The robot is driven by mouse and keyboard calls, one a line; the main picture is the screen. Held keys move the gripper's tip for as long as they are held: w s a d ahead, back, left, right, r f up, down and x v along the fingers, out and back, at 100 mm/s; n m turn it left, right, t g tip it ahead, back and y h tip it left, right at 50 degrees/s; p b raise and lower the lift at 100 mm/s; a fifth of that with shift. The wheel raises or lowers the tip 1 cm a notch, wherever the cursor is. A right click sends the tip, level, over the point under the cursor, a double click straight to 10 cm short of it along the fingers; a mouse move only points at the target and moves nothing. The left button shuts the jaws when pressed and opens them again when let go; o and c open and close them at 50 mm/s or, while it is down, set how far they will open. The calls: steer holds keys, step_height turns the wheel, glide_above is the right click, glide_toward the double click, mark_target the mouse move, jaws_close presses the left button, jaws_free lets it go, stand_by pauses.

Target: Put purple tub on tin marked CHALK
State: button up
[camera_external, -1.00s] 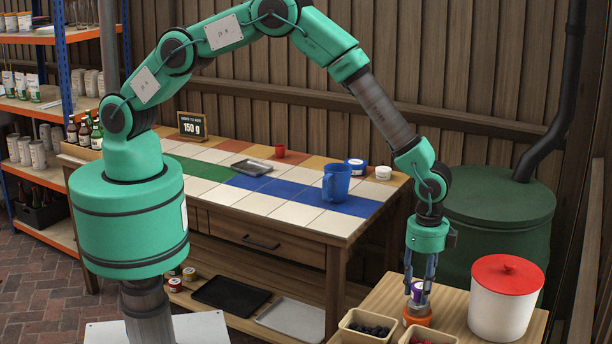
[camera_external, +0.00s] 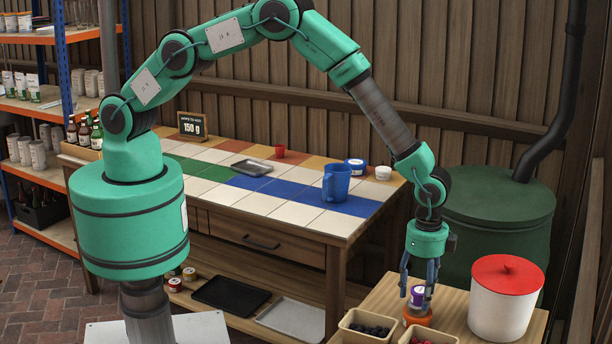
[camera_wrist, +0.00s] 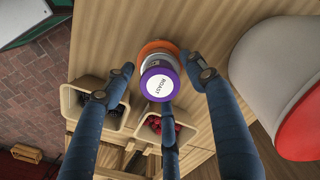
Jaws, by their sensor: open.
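The purple tub (camera_external: 417,291) stands upright in a stack at the small wooden table on the right. In the wrist view its white top reads ROAST (camera_wrist: 159,86). Under it is a grey-silver part (camera_wrist: 160,62), then a wider orange piece (camera_external: 418,316), also seen in the wrist view (camera_wrist: 158,45). I cannot tell whether these are one tin or two things. My gripper (camera_external: 417,298) is open, its three dark blue fingers spread around the purple tub, apparently clear of it. I can read no CHALK marking; lettering lower in the stack is hidden.
A white container with a red lid (camera_external: 505,298) stands close right of the stack. Boxes of dark berries (camera_external: 367,328) and red berries (camera_wrist: 154,129) stand in front. The tiled bench holds a blue jug (camera_external: 336,182), a blue tin (camera_external: 355,166) and a white tin (camera_external: 383,173).

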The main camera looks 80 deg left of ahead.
mark_target(421, 290)
steer(key=shift+r, duration=0.1)
step_height(421, 290, up, 12)
steer(key=p, duration=0.1)
stand_by(0.5)
stand_by(0.5)
